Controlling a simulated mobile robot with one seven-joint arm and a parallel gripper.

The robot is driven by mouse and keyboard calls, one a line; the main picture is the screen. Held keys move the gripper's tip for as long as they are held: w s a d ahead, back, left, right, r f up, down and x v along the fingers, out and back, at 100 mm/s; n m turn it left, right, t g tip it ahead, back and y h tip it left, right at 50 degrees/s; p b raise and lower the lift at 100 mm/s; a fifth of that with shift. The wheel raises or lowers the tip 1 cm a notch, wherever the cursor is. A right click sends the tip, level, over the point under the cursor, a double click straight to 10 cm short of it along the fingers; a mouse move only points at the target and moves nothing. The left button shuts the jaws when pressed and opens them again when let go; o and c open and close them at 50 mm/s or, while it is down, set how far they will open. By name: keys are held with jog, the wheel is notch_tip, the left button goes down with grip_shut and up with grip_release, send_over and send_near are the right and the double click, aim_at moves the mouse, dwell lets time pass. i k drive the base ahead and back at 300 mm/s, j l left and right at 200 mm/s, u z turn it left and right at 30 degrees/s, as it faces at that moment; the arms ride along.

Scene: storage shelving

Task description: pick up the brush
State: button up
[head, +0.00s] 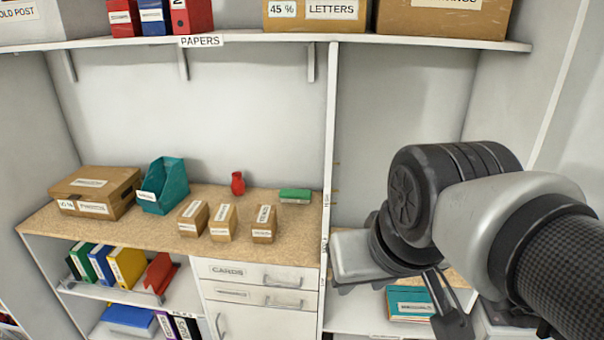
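No thing in view can be made out for certain as a brush. A small green block-like thing (295,195) lies on the tan counter near the upright divider; it is too small to tell whether it is the brush. My gripper (452,318) hangs at the lower right, in front of the right-hand bay and well apart from the green thing. Its dark fingers point down and are seen at an angle, so their opening is unclear. Nothing is seen held in it. My arm hides part of the right-hand bay.
The counter (120,236) also bears a cardboard box (112,187), a teal file holder (172,186), three small cartons (222,222) and a red vase (238,183). The divider (330,150) separates the bays. A shelf (270,37) with boxes runs above.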

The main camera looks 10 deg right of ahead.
aim_at(296, 195)
jog(key=i+j+z, duration=0.1)
jog(key=j, duration=0.2)
jog(key=i+j+z, duration=0.25)
jog(key=j, duration=0.35)
jog(key=i+j+z, duration=0.15)
jog(key=i+j, duration=0.2)
jog(key=i, duration=0.35)
